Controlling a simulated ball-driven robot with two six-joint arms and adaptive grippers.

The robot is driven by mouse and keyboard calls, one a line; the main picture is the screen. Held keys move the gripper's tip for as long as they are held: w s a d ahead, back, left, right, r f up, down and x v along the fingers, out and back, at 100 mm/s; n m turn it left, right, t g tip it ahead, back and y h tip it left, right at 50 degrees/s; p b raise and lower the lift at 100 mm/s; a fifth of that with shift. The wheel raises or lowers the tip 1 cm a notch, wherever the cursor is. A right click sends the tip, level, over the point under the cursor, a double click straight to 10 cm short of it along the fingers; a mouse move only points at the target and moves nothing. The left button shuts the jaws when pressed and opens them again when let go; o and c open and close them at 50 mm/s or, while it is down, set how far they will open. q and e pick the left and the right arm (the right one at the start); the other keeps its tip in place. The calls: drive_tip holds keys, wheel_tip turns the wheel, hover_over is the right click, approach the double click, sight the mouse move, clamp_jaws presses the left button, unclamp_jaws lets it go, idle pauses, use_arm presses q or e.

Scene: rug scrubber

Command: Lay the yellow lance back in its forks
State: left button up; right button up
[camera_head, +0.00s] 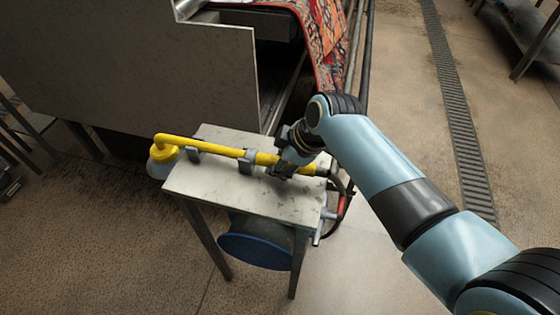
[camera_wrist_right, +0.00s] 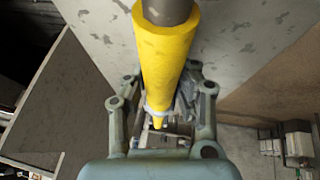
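The yellow lance (camera_head: 222,149) lies across the small metal table, over two grey forks, the left fork (camera_head: 192,152) and the middle fork (camera_head: 247,161). Its bent left end carries a yellow head (camera_head: 163,152) beyond the table's left edge. I cannot tell whether it is fully seated in the forks. My right gripper (camera_head: 284,168) is at the lance's right part, right of the middle fork. In the right wrist view the lance (camera_wrist_right: 165,60) runs between the fingers of the right gripper (camera_wrist_right: 160,105), which appear closed against its sides; the fingertips are partly hidden. My left gripper is not in view.
The table top (camera_head: 290,205) is bare in front of the lance. A dark hose with a red part (camera_head: 340,207) hangs at its right end. A blue round drum (camera_head: 255,250) is below. A large metal machine (camera_head: 140,65) with a patterned rug (camera_head: 322,45) stands behind.

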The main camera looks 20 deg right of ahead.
drive_tip(key=o, duration=0.5)
drive_tip(key=shift+w, duration=0.1)
drive_tip(key=v, duration=1.2)
